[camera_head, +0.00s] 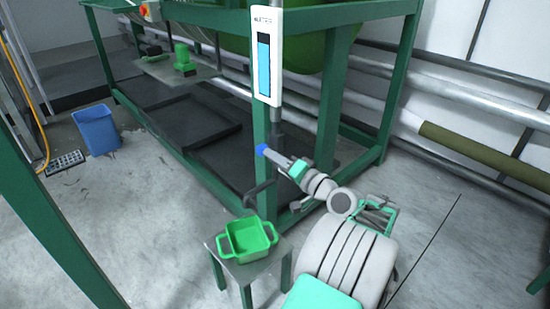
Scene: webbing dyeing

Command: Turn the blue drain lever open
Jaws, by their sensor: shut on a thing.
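The blue drain lever (261,149) shows as a small blue patch at the front corner post of the green frame. My gripper (268,152) reaches it from the lower right and is shut on it. Most of the lever is hidden by my gripper or too small to make out, so I cannot tell its angle. A dark curved pipe (259,190) hangs below it beside the post.
A green two-handled tub (248,238) stands on a small grey stool (250,268) below the pipe. A white panel with a blue display (266,60) is above on the post. A blue bin (97,130) stands at left.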

